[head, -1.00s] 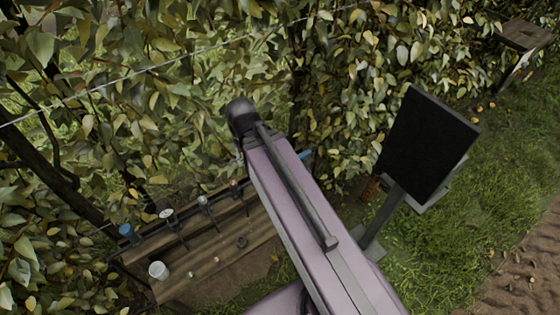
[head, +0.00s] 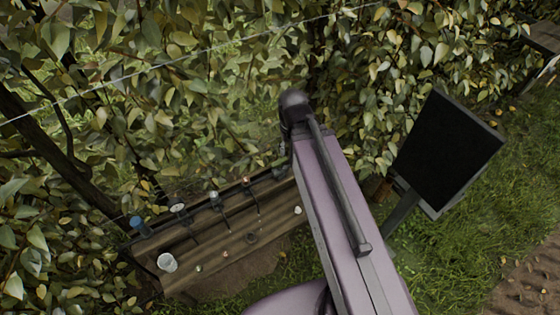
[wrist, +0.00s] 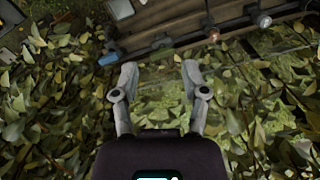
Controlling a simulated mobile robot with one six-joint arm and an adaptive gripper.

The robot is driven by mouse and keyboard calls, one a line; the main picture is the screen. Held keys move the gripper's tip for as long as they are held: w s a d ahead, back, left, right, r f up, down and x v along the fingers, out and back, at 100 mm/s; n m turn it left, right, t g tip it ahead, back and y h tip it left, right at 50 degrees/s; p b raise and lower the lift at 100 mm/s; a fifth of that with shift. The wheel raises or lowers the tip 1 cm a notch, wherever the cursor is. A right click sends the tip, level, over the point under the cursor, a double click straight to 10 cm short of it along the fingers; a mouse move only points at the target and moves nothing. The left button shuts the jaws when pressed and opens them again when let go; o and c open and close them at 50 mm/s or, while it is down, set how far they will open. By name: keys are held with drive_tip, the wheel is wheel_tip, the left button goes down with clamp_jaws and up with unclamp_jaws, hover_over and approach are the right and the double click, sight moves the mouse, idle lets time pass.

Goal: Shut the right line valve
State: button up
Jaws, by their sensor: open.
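A wooden bench (head: 205,250) carries a row of small fittings along its back rail. These include a blue-capped one (head: 137,223), a pale round dial (head: 178,208) and dark stemmed fittings (head: 214,198) to the right. In the wrist view, a blue handle-like part (wrist: 108,58) sits at the left end of the row, with a dark fitting (wrist: 162,43) beside it. I cannot tell for sure which is the right line valve. My gripper (wrist: 160,78) is open and empty, its fingers over leaves, apart from the fittings. My arm hides the bench's right end in the head view.
A white cup (head: 167,262) stands on the bench's left end. A dark panel on a post (head: 448,152) stands right of my arm. Dense hedge (head: 230,90) and a wire run behind the bench. Grass (head: 470,245) is open at the right.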

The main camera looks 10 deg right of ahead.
drive_tip(key=shift+o, duration=0.6)
drive_tip(key=shift+d, duration=0.1)
drive_tip(key=n+b, duration=1.3)
drive_tip(key=n, duration=0.9)
hover_over(279, 161)
wheel_tip(279, 161, down, 13)
drive_tip(key=shift+f, duration=0.15)
drive_tip(key=shift+s, duration=0.1)
drive_tip(key=shift+f+b, duration=0.15)
drive_tip(key=shift+b, duration=0.15)
wheel_tip(279, 161, down, 13)
drive_tip(key=b, duration=1.3)
drive_tip(key=shift+f, duration=0.2)
